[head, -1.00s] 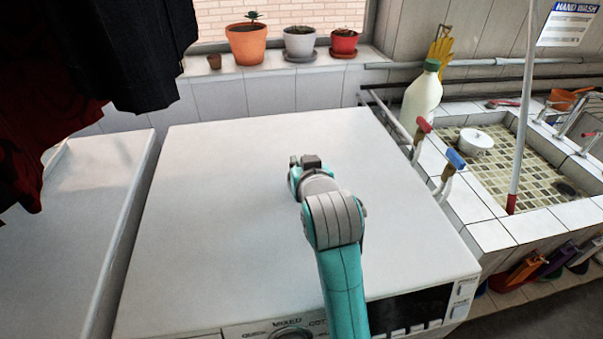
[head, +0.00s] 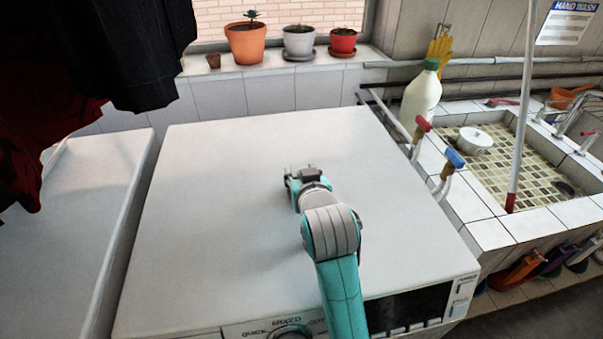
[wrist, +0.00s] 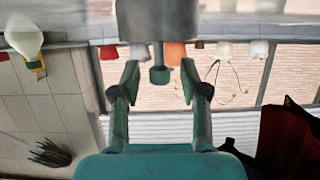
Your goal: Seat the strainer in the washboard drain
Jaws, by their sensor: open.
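In the wrist view, which looks upside down, a grey cylindrical metal body with a thin stem and round knob, apparently the strainer (wrist: 158,20), stands just beyond my gripper (wrist: 160,80). The two fingers are spread, one on each side of the knob, with gaps visible. In the head view, my gripper (head: 306,175) is over the middle of the white washing machine top (head: 220,230); the strainer is hard to tell from the dark fingers there. A dark round spot, apparently the drain (head: 566,187), is in the tiled sink (head: 530,185) at right.
A white lidded pot (head: 474,140) stands in the sink. A bottle (head: 421,98) and red and blue tap handles (head: 455,159) stand between machine and sink. A white pole (head: 522,110) rises at the sink. Potted plants line the sill. Dark cloth hangs upper left.

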